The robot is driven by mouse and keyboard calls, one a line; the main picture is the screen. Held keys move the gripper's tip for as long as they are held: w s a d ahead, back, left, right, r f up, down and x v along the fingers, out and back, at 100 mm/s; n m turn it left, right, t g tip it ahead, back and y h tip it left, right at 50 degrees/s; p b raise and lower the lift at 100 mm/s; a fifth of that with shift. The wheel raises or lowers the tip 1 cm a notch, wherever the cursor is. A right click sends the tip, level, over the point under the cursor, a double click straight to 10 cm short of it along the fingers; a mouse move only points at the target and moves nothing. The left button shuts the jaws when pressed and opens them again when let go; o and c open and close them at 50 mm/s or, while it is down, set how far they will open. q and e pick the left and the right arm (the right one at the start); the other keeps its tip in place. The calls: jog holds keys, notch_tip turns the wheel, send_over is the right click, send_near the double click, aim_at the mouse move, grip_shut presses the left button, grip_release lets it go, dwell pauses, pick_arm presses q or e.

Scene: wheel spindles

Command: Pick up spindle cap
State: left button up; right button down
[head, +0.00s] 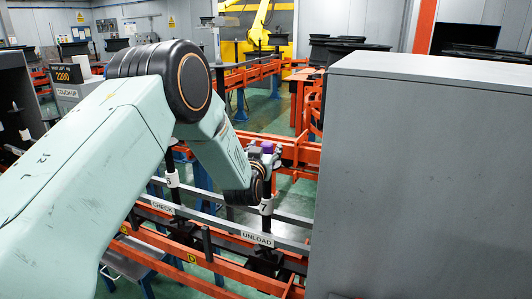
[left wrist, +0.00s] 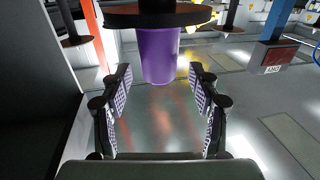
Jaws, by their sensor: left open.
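The purple spindle cap (head: 267,147) tops the black spindle with the white "7" tag (head: 265,207), above the "UNLOAD" label in the head view. My left gripper (left wrist: 161,80) is open, with one padded finger on each side of the cap's line. The cap lies around or just beyond the fingertips, with a visible gap on both sides. In the head view my left arm's wrist hides most of the gripper. My right gripper is not in view.
A large grey cabinet (head: 430,180) fills the right side, close to the spindle. Orange rails (head: 210,262) run below, with a "CHECK" label (head: 162,206) on the grey bar. Another tagged spindle (head: 172,180) stands to the left. A yellow robot (head: 258,28) stands far behind.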

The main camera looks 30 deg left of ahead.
pick_arm(q)
jog(key=shift+w+d+f, duration=0.1)
jog(key=shift+w+f, duration=0.1)
jog(key=shift+w, duration=0.35)
jog(key=shift+s+a+r, duration=0.2)
jog(key=shift+s+r, duration=0.1)
jog(key=shift+s, duration=0.2)
jog(key=shift+c, duration=1.7)
jog(key=shift+w+d+f, duration=0.15)
jog(key=shift+w+f, duration=0.1)
jog(key=shift+w, duration=0.15)
jog(key=c, duration=0.5)
jog(key=shift+s+r, duration=0.2)
jog(key=c, duration=0.3)
